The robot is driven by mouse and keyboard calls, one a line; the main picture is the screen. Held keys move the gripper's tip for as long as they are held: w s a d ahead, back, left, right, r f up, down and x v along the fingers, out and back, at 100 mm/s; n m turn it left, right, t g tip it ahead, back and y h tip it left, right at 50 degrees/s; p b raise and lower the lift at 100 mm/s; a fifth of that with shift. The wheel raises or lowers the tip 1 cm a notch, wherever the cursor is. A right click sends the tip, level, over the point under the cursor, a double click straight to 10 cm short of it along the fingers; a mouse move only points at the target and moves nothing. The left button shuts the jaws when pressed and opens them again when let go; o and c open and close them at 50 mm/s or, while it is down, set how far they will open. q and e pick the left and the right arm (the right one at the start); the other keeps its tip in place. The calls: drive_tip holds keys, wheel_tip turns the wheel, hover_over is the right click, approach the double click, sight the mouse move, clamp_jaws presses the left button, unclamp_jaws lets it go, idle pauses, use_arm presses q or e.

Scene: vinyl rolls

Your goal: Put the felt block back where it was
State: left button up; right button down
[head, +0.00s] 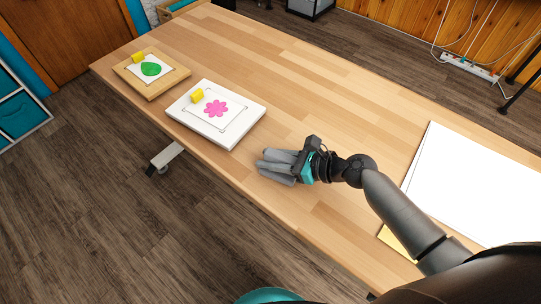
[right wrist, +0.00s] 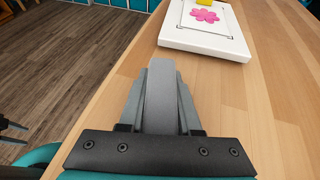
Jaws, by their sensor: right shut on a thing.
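My right gripper (head: 278,167) is over the middle of the wooden table, near its front edge, pointing left. In the right wrist view its fingers (right wrist: 160,105) are shut on a long grey block (right wrist: 160,85), which looks like the felt block. The block sticks out a little past the fingertips. I cannot tell whether it touches the table.
A white board (head: 226,132) with a pink flower and a yellow block (head: 197,96) lies left of my gripper. A wooden board (head: 170,81) with a green shape and another yellow block (head: 138,58) lies beyond. A large white sheet (head: 480,190) lies right. The table's back middle is clear.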

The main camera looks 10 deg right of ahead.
unclamp_jaws()
idle(0.8)
drive_tip(key=shift+s+d, duration=0.95)
drive_tip(key=shift+d, duration=0.25)
drive_tip(key=shift+s+d, duration=0.9)
drive_tip(key=shift+d, duration=0.25)
drive_tip(key=shift+s+d, duration=0.95)
drive_tip(key=shift+d, duration=0.25)
drive_tip(key=shift+p, duration=0.3)
